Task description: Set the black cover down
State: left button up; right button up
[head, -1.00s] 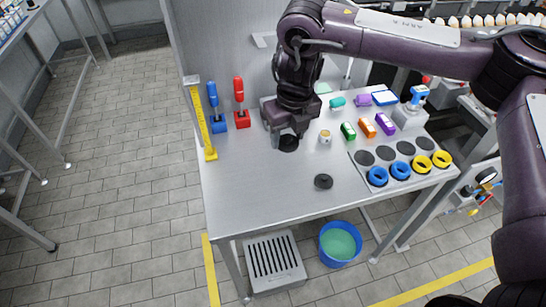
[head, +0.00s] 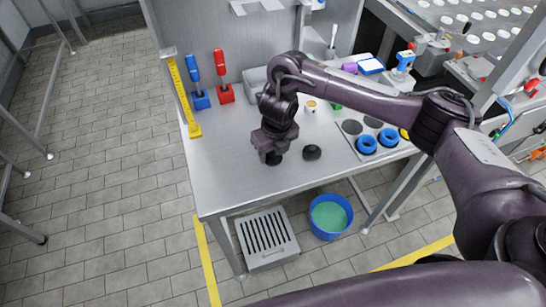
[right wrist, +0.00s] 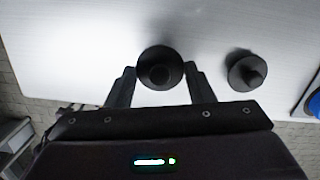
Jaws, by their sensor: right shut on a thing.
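My right gripper (head: 273,151) is low over the front part of the metal table (head: 225,180). It is shut on a round black cover (head: 273,159). In the right wrist view the cover (right wrist: 160,62) sits between the two fingers of the gripper (right wrist: 160,76), its round knob facing the camera. I cannot tell if the held cover touches the table. A second black cover (head: 312,152) with a knob lies on the table just right of the gripper; it also shows in the right wrist view (right wrist: 248,71). My left gripper is not in view.
Blue (head: 198,82) and red (head: 222,76) upright tools and a yellow ruler stand (head: 184,95) are at the back left. The table's front left is clear.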

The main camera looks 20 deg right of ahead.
aim_at(276, 162)
jog(key=shift+f, duration=1.15)
jog(key=shift+f+b, duration=0.1)
jog(key=shift+b, duration=0.2)
jog(key=o, duration=0.9)
jog(key=shift+o, duration=0.2)
jog(key=shift+r, duration=0.35)
notch_tip(276, 162, up, 12)
jog(key=s+p, duration=0.1)
jog(key=p, duration=0.1)
jog(key=shift+s+d+f+p, duration=0.2)
jog(key=shift+f+p, duration=0.05)
jog(key=shift+p, duration=0.1)
